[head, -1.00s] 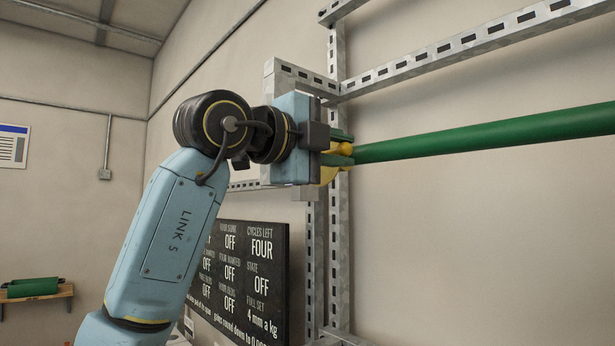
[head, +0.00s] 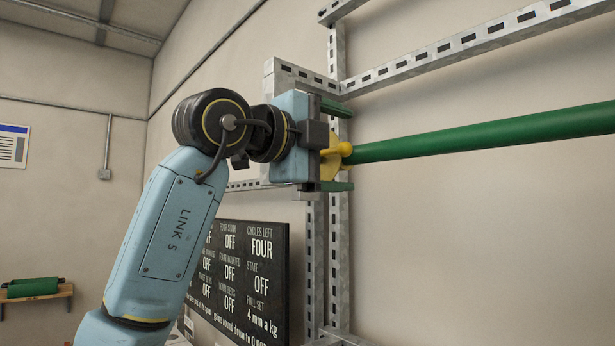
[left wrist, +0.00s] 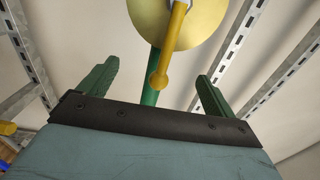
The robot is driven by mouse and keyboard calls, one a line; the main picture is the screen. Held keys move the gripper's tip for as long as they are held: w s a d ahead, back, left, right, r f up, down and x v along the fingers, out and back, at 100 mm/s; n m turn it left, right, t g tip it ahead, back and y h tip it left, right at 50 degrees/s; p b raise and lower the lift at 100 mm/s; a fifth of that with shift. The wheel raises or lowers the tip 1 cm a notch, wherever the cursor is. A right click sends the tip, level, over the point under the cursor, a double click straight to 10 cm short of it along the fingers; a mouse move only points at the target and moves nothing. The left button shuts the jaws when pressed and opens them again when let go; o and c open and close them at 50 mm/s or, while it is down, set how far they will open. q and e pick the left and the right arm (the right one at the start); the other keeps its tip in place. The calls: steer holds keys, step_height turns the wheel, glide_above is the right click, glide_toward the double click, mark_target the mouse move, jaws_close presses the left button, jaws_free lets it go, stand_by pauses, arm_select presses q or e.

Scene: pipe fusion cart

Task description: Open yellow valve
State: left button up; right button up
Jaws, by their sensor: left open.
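The yellow valve (head: 334,160) sits at the near end of the green pipe in the head view, partly hidden by my left gripper. In the left wrist view it shows as a pale yellow disc (left wrist: 172,22) with a darker yellow lever (left wrist: 172,45) ending in a round knob. My left gripper (head: 345,148) has its green fingers spread wide, one above and one below the valve's yellow parts. In the left wrist view the lever's knob lies between the two fingers, with visible gaps on both sides. My right gripper is not in view.
The green pipe (head: 480,136) runs right from the valve. A slotted metal frame (head: 341,240) stands behind, with rails above. A black status board (head: 245,275) is below the gripper. A green roll (head: 33,288) lies on a small shelf at the far left.

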arm_select(q)
steer(key=b+v, duration=0.2)
steer(key=v, duration=0.1)
steer(key=shift+s+a+f, duration=0.1)
steer(key=shift+a, duration=0.05)
steer(key=b+v, duration=0.4)
steer(key=v, duration=0.6)
steer(key=shift+s+a+b, duration=0.15)
steer(key=shift+s+b, duration=0.1)
steer(key=shift+b, duration=0.1)
